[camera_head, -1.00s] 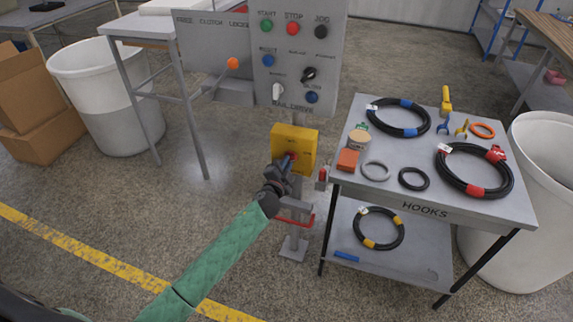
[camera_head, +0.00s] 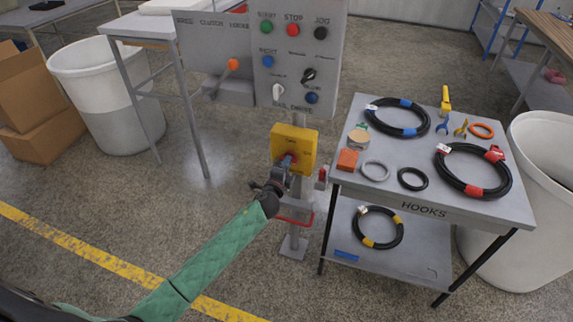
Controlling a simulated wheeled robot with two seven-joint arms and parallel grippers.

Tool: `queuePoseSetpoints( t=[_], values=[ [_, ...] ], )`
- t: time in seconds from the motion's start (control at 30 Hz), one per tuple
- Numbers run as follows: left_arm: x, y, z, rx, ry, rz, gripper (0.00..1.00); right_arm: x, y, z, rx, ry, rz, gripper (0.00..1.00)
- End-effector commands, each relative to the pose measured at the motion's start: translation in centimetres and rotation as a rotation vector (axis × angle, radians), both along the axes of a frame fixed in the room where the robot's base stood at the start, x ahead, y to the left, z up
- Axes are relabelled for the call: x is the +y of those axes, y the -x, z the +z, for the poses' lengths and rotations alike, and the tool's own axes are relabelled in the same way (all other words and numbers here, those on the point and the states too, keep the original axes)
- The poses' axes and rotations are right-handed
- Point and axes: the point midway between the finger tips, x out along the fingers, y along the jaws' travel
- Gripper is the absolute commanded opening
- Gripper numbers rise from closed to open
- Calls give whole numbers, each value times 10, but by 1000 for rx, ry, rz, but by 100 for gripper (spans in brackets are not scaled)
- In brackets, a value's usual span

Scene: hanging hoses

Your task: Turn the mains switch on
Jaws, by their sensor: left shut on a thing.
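The mains switch is a yellow box (camera_head: 303,141) on a grey post below the control panel. It has a red rotary handle (camera_head: 288,159) at its centre. My left gripper (camera_head: 286,169) is in front of the box, its fingers shut on the handle. The gripper and wrist now look rolled compared with the arm behind them. The fingers hide most of the handle, so its exact angle is hard to read. My right gripper is not in view.
Above is the grey control panel (camera_head: 297,50) with buttons and knobs. A grey table and a white bin (camera_head: 98,85) stand left. The floor between is clear.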

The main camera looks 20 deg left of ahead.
Motion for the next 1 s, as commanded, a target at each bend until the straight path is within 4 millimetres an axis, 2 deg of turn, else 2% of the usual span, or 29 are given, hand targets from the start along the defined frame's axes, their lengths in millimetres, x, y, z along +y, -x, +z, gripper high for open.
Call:
queuePoseSetpoints(
  t=[0.37,0.4,0.5,0.77,0.93,0.97,1.0],
  values=[
    [-1,1,-1,1,-6,-1,0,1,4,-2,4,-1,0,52],
    [-1,1,-1,1,-6,-1,19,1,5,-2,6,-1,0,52],
    [-1,1,-1,1,-5,-1,35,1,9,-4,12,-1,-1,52],
    [0,1,-1,0,-5,-1,35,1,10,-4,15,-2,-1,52],
    [0,12,-3,1,-6,-1,35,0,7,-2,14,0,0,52],
    [0,16,-3,1,-6,-1,35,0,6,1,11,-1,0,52],
    [1,21,-3,0,-6,-1,35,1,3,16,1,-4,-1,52]
  ],
)
